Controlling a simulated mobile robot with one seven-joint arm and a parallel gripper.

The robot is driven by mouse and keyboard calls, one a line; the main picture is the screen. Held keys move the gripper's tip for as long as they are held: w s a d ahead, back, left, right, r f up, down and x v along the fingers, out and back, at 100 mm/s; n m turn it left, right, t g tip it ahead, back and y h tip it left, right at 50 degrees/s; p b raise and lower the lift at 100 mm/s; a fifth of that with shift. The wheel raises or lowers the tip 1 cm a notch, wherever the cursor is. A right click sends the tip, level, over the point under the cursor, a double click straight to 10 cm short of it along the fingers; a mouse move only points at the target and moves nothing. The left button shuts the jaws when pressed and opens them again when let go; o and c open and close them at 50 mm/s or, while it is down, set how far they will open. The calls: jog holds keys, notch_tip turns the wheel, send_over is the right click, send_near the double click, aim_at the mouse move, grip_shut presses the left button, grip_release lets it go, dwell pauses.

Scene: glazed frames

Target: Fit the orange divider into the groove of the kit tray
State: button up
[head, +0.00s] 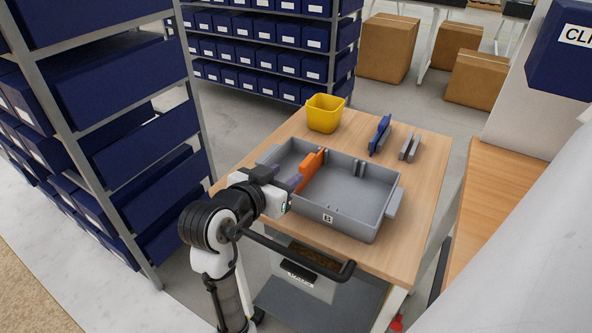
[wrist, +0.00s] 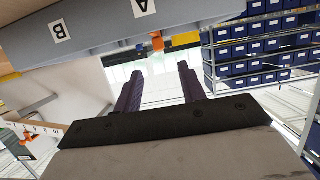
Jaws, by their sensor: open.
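The grey kit tray (head: 345,222) lies on the wooden table top, with a B label on its near wall. The orange divider (head: 312,166) stands upright across the left part of the tray; whether it is fully down in a groove cannot be told. In the wrist view a bit of the orange divider (wrist: 157,42) shows past the rim of the tray (wrist: 95,52).
A yellow bin (head: 324,114) stands at the table's back left corner. A blue piece (head: 380,136) and grey pieces (head: 409,147) stand behind the tray. A shelf with blue boxes (head: 140,140) rises close on the left. The table's right side is clear.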

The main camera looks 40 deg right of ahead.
jog(key=shift+v, duration=1.5)
